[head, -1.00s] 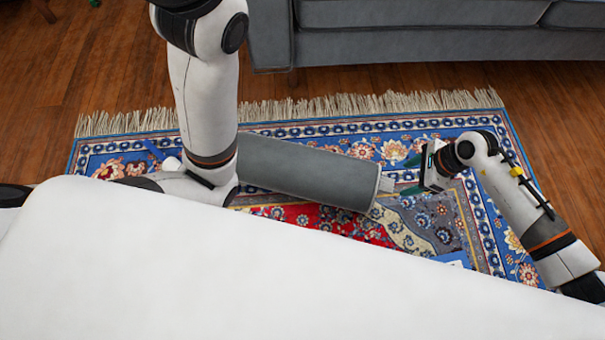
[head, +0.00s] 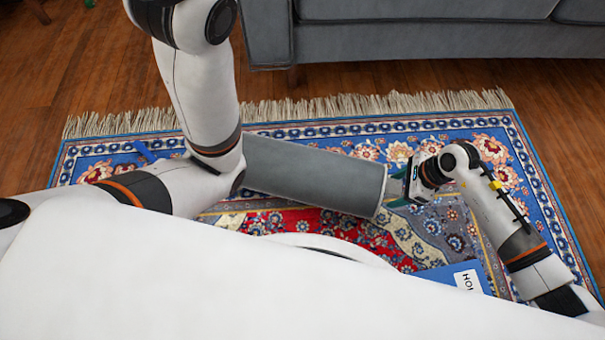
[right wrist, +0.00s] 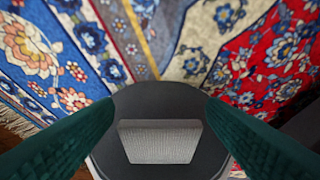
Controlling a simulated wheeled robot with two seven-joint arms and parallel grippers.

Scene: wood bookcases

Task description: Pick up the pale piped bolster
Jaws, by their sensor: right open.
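The bolster (head: 315,175) is a long grey cylinder with paler piping at its right end, lying on the patterned rug. Its left end is hidden behind my left arm. My right gripper (head: 396,190) is at its right end, open. In the right wrist view, the dark grey end of the bolster (right wrist: 160,97) shows with a paler ribbed block (right wrist: 160,142) on it. My right gripper's two green fingers (right wrist: 160,135) stand apart on either side of that block. Whether they touch it I cannot tell. My left gripper is not visible.
The rug (head: 470,150) has a fringe at its far edge. A grey sofa (head: 430,35) stands beyond it on the wood floor (head: 380,77). A blue item with white lettering (head: 455,278) lies near the front right.

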